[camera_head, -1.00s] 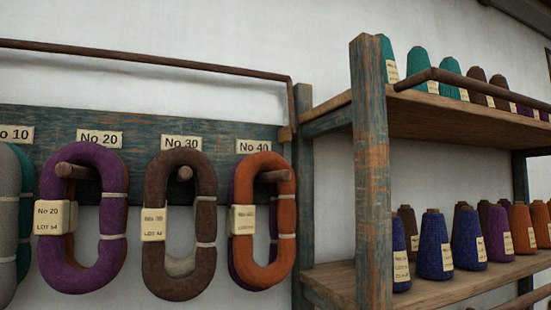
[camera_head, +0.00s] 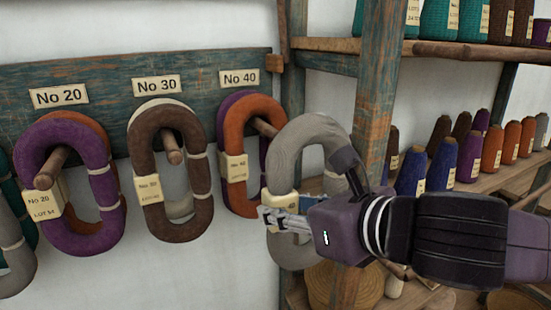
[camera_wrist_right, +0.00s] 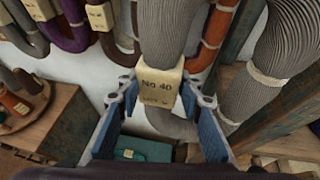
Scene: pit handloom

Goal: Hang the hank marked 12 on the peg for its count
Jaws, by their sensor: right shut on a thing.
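My right gripper (camera_head: 285,218) is shut on a grey hank (camera_head: 308,130), which hangs upright in front of the No 40 end of the peg board (camera_head: 110,92). In the right wrist view the fingers (camera_wrist_right: 163,92) are either side of the hank's cream label (camera_wrist_right: 160,86), which reads No 40; I see no 12. The No 40 peg (camera_head: 264,127) passes through an orange hank (camera_head: 236,150) with a purple one behind. Its tip meets the grey hank's left edge in the picture; I cannot tell whether it enters the loop. My left gripper is not in view.
A brown hank (camera_head: 144,170) hangs on the No 30 peg (camera_head: 172,148), a purple hank (camera_head: 30,150) on the No 20 peg (camera_head: 52,167). A rack post (camera_head: 378,90) stands close behind my right gripper. Shelves with yarn cones (camera_head: 440,165) are to the right.

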